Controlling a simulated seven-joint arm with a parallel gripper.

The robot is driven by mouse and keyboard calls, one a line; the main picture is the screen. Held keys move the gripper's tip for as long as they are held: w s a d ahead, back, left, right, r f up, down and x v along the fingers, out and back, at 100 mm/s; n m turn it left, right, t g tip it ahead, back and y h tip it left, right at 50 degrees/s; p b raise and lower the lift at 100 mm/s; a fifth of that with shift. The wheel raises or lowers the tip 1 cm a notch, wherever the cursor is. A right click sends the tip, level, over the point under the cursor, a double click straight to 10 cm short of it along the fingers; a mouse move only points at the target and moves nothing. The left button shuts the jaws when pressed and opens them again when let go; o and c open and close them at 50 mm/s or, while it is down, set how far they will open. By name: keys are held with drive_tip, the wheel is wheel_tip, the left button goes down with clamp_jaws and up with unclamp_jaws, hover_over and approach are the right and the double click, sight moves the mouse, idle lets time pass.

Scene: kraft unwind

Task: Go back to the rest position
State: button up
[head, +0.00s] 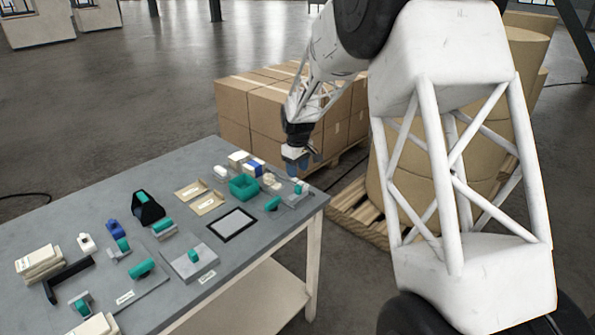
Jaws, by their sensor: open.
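My gripper (296,168) is in the head view at the far right end of the grey table (130,203). It points down above the table's right corner, close to several small items there. Its fingers are small and partly merged with the items behind them. I see nothing held between them. My white arm reaches in from the right side of the view and hides part of the area behind it.
The table bears a green open box (243,187), a black-framed pad (232,224), cardboard trays (199,196), a black holder (146,207) and several green-topped pieces. Stacked cartons (250,105) on a pallet stand behind. Large kraft rolls (385,190) stand at the right. Open floor lies beyond the table.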

drive_tip(key=s+d+r+m, duration=0.1)
drive_tip(key=s+d+r, duration=0.2)
drive_tip(key=s+r, duration=0.35)
drive_tip(key=s+d+r+m+t, duration=0.1)
drive_tip(key=s+d+r+m, duration=0.2)
drive_tip(key=s, duration=0.7)
drive_tip(key=s+d+r, duration=0.3)
drive_tip(key=s+r, duration=0.4)
drive_tip(key=s, duration=0.1)
drive_tip(key=s+d+m, duration=0.2)
drive_tip(key=s, duration=1.2)
drive_tip(key=s+d+m+t, duration=0.1)
drive_tip(key=s+d+m, duration=0.2)
drive_tip(key=s, duration=1.1)
drive_tip(key=shift+s+d+f+t, duration=0.15)
drive_tip(key=shift+s+f+t, duration=0.1)
drive_tip(key=shift+s+t, duration=0.1)
